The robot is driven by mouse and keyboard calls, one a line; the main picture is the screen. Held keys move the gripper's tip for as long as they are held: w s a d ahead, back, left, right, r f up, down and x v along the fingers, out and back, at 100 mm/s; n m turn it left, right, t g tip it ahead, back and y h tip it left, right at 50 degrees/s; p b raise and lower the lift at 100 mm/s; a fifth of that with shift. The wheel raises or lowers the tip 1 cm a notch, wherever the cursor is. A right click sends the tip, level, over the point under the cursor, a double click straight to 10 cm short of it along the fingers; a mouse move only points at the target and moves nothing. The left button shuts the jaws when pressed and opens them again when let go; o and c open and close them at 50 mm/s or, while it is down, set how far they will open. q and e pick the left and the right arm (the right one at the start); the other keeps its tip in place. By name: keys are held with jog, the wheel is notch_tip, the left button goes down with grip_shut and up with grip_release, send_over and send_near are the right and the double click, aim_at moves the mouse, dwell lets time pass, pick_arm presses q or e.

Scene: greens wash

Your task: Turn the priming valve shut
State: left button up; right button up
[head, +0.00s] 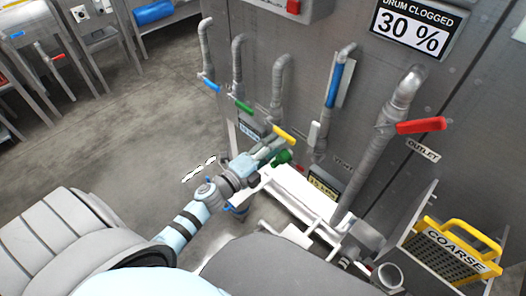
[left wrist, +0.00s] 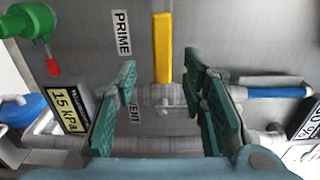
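The yellow lever (head: 284,134) sits on a grey pipe on the machine's front panel. In the left wrist view the yellow lever (left wrist: 163,48) points straight up, with a PRIME label (left wrist: 121,32) to its left. A VENT label (left wrist: 134,106) is lower, partly hidden by a finger. My left gripper (head: 273,150) is at the yellow lever in the head view. In the left wrist view its green fingers (left wrist: 160,85) are spread, with the lever's lower end in the gap between them. I see no clear contact. My right gripper is not in view.
Nearby are a green fitting (head: 283,156), a green lever (head: 243,106), blue levers (head: 211,85) (head: 333,84) and a red outlet lever (head: 421,126). A 15 kPa display (left wrist: 66,108) is at left in the wrist view. A yellow COARSE basket (head: 452,250) stands at lower right.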

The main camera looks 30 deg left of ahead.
pick_arm(q)
jog(key=v, duration=0.6)
jog(key=shift+s, duration=0.1)
jog(key=s+a+f+n+g+y, duration=0.25)
jog(key=s+f+n, duration=0.25)
jog(key=f, duration=0.4)
jog(key=s+a+f+n+g+y+p, duration=0.1)
jog(key=s+a+f+n+g, duration=0.3)
jog(key=f, duration=0.5)
jog(key=s+a+f+n+g+y, duration=0.25)
jog(key=s+f+n, duration=0.35)
jog(key=f, duration=0.3)
jog(key=s+d+f+n+g+p, duration=0.1)
jog(key=s+d+f+n+g, duration=0.1)
jog(key=s, duration=0.5)
jog(key=s+d+f+n+g, duration=0.1)
jog(key=s+d+f+g, duration=0.2)
jog(key=s, duration=0.4)
jog(key=s+d+f+n+g+h+p, duration=0.1)
jog(key=s+d+f+n+g, duration=0.1)
jog(key=s, duration=0.5)
notch_tip(320, 180, down, 3)
jog(key=shift+s+d+r+n+p, duration=0.2)
jog(key=shift+d+n+p, duration=0.15)
jog(key=shift+d, duration=0.15)
